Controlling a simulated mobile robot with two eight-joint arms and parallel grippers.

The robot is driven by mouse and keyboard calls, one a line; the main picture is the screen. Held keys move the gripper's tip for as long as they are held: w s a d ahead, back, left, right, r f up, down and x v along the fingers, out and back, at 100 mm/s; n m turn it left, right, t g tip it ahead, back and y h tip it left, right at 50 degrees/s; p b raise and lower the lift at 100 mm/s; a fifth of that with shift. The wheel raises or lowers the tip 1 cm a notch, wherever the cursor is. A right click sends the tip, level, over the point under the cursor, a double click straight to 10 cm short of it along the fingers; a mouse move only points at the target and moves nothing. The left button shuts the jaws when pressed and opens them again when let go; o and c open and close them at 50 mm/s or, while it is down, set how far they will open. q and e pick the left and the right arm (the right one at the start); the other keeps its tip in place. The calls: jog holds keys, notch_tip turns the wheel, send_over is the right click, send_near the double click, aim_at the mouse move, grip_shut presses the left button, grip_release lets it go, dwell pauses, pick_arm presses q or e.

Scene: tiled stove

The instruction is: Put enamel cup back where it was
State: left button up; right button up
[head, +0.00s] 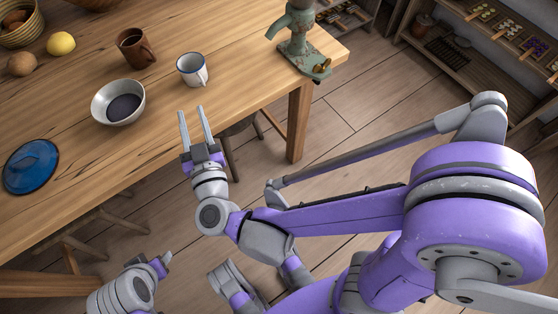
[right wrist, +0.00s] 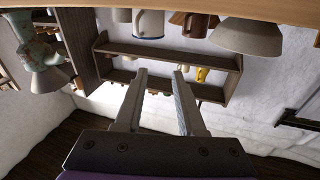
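The enamel cup (head: 192,70), white with a dark blue rim, stands upright on the wooden table (head: 70,120) near its right front part. In the right wrist view, which is upside down, the cup (right wrist: 148,24) hangs at the top. My right gripper (head: 193,112) is open and empty, its fingers pointing toward the cup but apart from it; its two fingers (right wrist: 160,76) also show spread in the right wrist view. My left gripper (head: 158,264) is low at the bottom left, off the table; its finger gap is not clear.
Left of the cup are a brown mug (head: 136,48) and a pale bowl (head: 118,103). A blue lid (head: 31,166), a lemon (head: 61,43) and a basket (head: 18,28) lie further left. Stools are under the table.

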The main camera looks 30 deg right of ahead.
jog(key=n+y, duration=0.1)
jog(key=y, duration=0.1)
jog(key=a+r+n+y, duration=0.1)
jog(key=y, duration=0.1)
jog(key=n+y, duration=0.1)
jog(key=y, duration=0.1)
jog(key=shift+w+a+r+n+y, duration=0.25)
jog(key=shift+w+r+n+y, duration=0.05)
jog(key=shift+w+n, duration=0.1)
jog(key=s+f+n+g+y, duration=0.1)
jog(key=f+g, duration=0.1)
jog(key=s+d+f+g, duration=0.1)
jog(key=s+f+g, duration=0.1)
jog(key=s+f+n+g+y, duration=0.1)
jog(key=s+f, duration=0.1)
jog(key=f, duration=0.1)
jog(key=shift+d+n+g+y, duration=0.3)
jog(key=shift+g, duration=0.1)
jog(key=s+d+f+m+g+h, duration=0.1)
jog(key=s+d+f+g+h, duration=0.1)
jog(key=s+d+f+g, duration=0.2)
jog(key=s+d+f+m+g+h, duration=0.2)
jog(key=s+d+f+g, duration=0.2)
jog(key=s+d, duration=0.4)
jog(key=shift+s+f+h, duration=0.3)
jog(key=shift+s+f, duration=0.4)
jog(key=shift+s, duration=0.55)
